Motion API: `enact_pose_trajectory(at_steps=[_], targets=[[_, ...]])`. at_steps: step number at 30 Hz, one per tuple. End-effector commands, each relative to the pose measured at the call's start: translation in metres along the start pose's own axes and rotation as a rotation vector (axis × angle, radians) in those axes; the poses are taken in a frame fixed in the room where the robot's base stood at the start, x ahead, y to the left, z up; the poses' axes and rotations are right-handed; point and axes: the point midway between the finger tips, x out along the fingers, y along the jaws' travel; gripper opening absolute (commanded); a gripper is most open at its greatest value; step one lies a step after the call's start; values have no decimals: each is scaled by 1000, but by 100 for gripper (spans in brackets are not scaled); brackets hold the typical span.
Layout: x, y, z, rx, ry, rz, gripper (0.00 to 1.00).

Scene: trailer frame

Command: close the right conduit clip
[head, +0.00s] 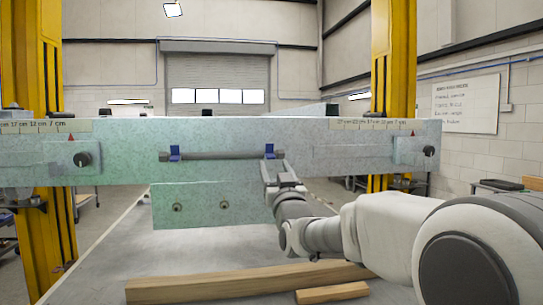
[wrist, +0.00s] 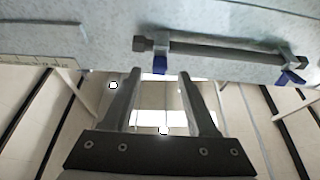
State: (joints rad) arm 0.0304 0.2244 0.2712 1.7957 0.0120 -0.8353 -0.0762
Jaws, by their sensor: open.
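A grey conduit (head: 222,155) runs level across the face of the pale green beam (head: 330,135), with a hex end at each side. The right conduit clip (head: 269,150) is blue and stands up at the conduit's right end. My gripper (head: 267,167) is just below it, fingers pointing up at the beam. In the wrist view, which looks upside down, the right clip (wrist: 160,65) lies in line with the gap between the fingertips of my open gripper (wrist: 160,74). I cannot tell whether it touches a finger. The gripper holds nothing visible.
The left blue clip (head: 175,153) is at the conduit's other end. A lower green plate (head: 190,207) with two bolts hangs below the conduit. Black knobs (head: 82,159) sit toward the beam's ends. Yellow posts (head: 394,60) stand behind. Timber (head: 240,284) lies on the table below.

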Motion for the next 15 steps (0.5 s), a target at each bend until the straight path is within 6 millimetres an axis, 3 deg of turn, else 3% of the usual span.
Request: enact_pose_trajectory(at_steps=[6, 15], targets=[[30, -1, -1, 2, 0, -1, 58], [41, 0, 0, 0, 0, -1, 58]])
